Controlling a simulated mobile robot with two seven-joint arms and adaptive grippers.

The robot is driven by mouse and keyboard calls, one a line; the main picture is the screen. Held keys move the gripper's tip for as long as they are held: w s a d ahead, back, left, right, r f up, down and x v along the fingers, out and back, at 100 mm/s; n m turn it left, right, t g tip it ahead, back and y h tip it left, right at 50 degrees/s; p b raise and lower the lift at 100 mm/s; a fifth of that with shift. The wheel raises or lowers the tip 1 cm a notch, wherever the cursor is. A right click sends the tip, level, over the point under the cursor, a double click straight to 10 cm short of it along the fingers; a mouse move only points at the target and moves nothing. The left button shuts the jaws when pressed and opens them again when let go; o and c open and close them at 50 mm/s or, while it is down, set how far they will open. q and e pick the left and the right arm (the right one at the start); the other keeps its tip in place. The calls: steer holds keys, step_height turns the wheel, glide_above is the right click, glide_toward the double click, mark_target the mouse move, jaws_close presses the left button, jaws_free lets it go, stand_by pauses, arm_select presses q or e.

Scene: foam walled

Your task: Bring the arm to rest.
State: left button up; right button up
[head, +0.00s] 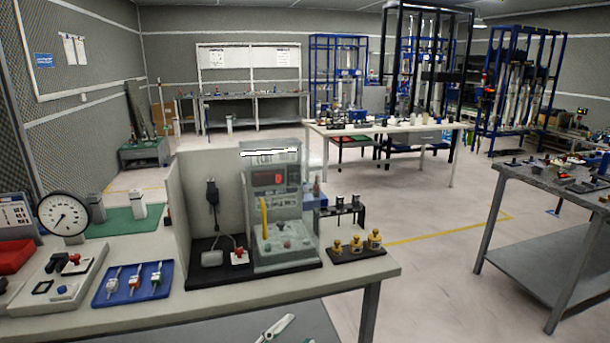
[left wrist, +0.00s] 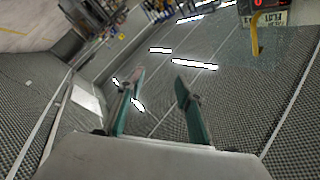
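My left gripper (head: 278,328) shows only in part at the bottom edge of the head view, in front of the workbench (head: 215,308) and below its front edge. In the left wrist view the two green-grey fingers of my left gripper (left wrist: 155,95) stand well apart, with nothing between them. Most of the left arm is outside the head view. My right gripper is in neither view.
The bench carries a grey instrument (head: 285,225) with a red display, a dial gauge (head: 64,214), a blue tray (head: 133,283) and brass weights (head: 356,243) near its right end. A second table (head: 545,182) stands at right. Open floor (head: 420,270) lies between.

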arm_select(q)
steer(key=s+a+f+n+g+y, duration=0.1)
steer(key=s+a+f+n+y, duration=0.2)
steer(key=f, duration=0.6)
steer(key=s+a+f+n+g+y, duration=0.2)
steer(key=s+a+f+n+y, duration=0.2)
steer(key=s+a+f+n, duration=0.2)
steer(key=s+a+f+n+g+y, duration=0.1)
steer(key=s+a+f+n+y, duration=0.2)
steer(key=s+a+f, duration=0.5)
step_height(320, 180, down, 5)
steer(key=shift+a+r+n+y, duration=0.15)
steer(key=shift+a+n+y, duration=0.2)
steer(key=shift+n, duration=0.35)
